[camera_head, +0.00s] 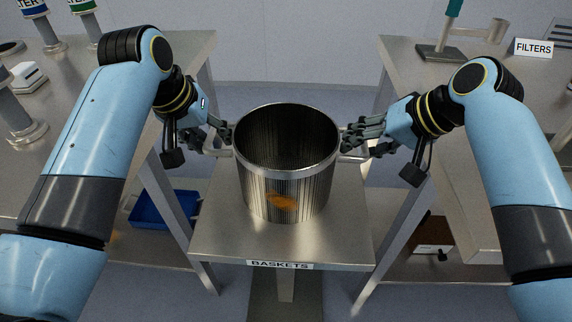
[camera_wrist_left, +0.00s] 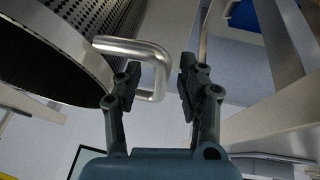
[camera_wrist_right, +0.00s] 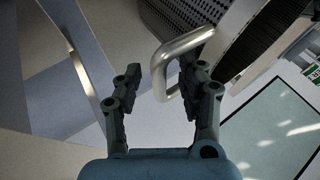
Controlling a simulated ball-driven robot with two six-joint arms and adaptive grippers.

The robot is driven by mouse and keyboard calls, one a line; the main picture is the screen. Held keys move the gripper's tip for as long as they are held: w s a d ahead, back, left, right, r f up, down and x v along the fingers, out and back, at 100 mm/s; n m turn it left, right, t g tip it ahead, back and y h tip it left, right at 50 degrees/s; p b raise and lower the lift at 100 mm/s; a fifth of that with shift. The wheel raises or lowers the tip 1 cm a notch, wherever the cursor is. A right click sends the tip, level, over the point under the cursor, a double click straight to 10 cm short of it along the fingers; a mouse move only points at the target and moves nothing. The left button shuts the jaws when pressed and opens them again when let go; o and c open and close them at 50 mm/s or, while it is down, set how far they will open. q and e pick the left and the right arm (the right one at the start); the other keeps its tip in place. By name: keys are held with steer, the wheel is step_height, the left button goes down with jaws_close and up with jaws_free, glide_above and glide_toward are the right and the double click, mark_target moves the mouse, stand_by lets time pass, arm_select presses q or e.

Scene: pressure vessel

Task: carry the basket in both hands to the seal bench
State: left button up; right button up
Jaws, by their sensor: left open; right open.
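The basket (camera_head: 285,185) is a perforated metal cylinder with an orange-brown mark low on its front. It stands upright on the small metal stand labelled BASKETS (camera_head: 215,225). It has a bar handle on each side. My left gripper (camera_head: 225,140) is open at the left handle; in the left wrist view that handle (camera_wrist_left: 155,65) reaches in between the fingers of the gripper (camera_wrist_left: 155,85). My right gripper (camera_head: 350,142) is open at the right handle; in the right wrist view that handle (camera_wrist_right: 180,50) reaches in between its fingers (camera_wrist_right: 155,85). Exact contact is unclear.
A metal bench (camera_head: 190,52) with bottles and fittings stands at left, with a blue bin (camera_head: 150,210) on its lower shelf. Another bench (camera_head: 400,55) at right carries a FILTERS sign (camera_head: 533,47). Floor shows in the gap behind the stand.

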arm_select(q)
jaws_close()
arm_select(e)
jaws_close()
arm_select(q)
steer(key=shift+r, duration=0.15)
arm_select(e)
steer(key=shift+r, duration=0.15)
